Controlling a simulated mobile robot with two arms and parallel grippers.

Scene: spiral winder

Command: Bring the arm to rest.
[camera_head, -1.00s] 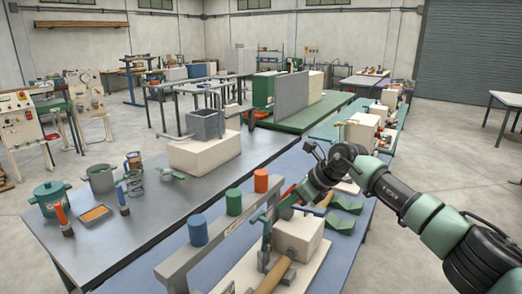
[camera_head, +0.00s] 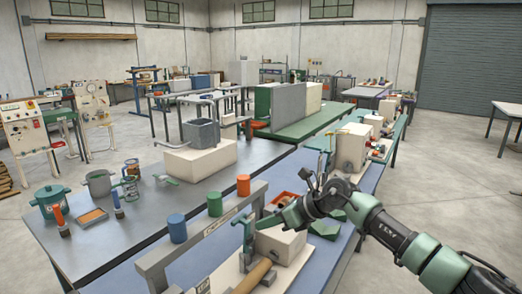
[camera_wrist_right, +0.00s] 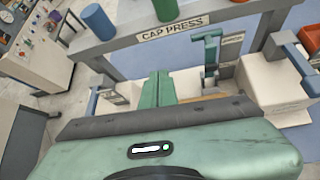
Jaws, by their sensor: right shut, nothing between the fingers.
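My right arm comes in from the lower right in the head view, and its gripper (camera_head: 266,222) is over the bench with the cap press, close to a green upright lever (camera_head: 248,236) and a cream block (camera_head: 281,244). I cannot tell from the picture whether it touches them. In the right wrist view the two green fingers (camera_wrist_right: 157,90) lie together with nothing between them. My left gripper is in neither view.
The grey rail (camera_head: 205,238) carries blue (camera_head: 177,228), green (camera_head: 214,204) and orange (camera_head: 243,185) cylinders. A grey table (camera_head: 130,225) with pots stands to the left. Open floor (camera_head: 450,185) lies to the right.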

